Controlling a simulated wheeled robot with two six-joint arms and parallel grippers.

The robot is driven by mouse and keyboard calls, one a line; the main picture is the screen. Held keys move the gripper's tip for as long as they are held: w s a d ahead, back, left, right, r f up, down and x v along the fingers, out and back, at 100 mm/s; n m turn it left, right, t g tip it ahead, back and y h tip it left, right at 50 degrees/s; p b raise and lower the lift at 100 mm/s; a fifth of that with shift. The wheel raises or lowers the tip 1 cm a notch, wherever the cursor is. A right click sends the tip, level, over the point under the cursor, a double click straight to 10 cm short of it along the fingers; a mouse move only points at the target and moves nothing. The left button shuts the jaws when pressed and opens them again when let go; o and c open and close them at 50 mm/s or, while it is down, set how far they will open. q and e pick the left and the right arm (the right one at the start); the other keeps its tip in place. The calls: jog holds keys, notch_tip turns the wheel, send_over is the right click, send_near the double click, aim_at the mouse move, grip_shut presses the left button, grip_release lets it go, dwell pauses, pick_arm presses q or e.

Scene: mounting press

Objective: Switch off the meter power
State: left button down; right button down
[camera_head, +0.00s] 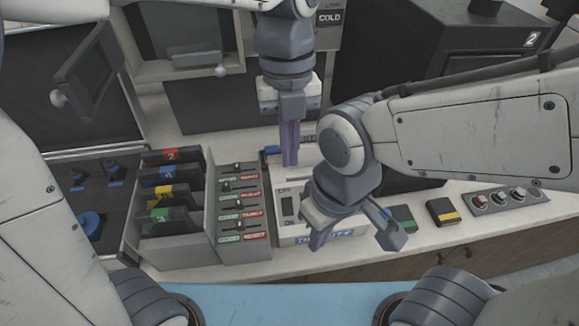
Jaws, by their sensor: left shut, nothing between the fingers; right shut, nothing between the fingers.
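A white box-shaped device (284,237) with a blue label on its front stands at the middle of the bench; the label is partly hidden, so I cannot confirm it is the meter. A dark switch (288,205) sits on its top left, with small lettering above and below; its position is unclear. My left gripper (290,163) points down, shut and empty, just behind the switch; I cannot tell whether it touches the device.
A rack with numbered dark blocks (168,197) and a panel of sliders (240,203) stand left of the device. A green block (402,217), a yellow-striped block (442,212) and a knob panel (507,200) lie to the right. A dark machine (470,50) stands behind.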

pick_arm(q)
jog(key=shift+f, duration=0.1)
send_over(290, 206)
jog(key=s, duration=0.2)
notch_tip(290, 206, down, 10)
jog(key=shift+f+b, duration=0.1)
jog(key=shift+b, duration=0.2)
jog(key=shift+w+f, duration=0.85)
jog(key=shift+w+a+f, duration=0.1)
jog(key=shift+w+f, duration=0.3)
jog(key=shift+f, duration=0.1)
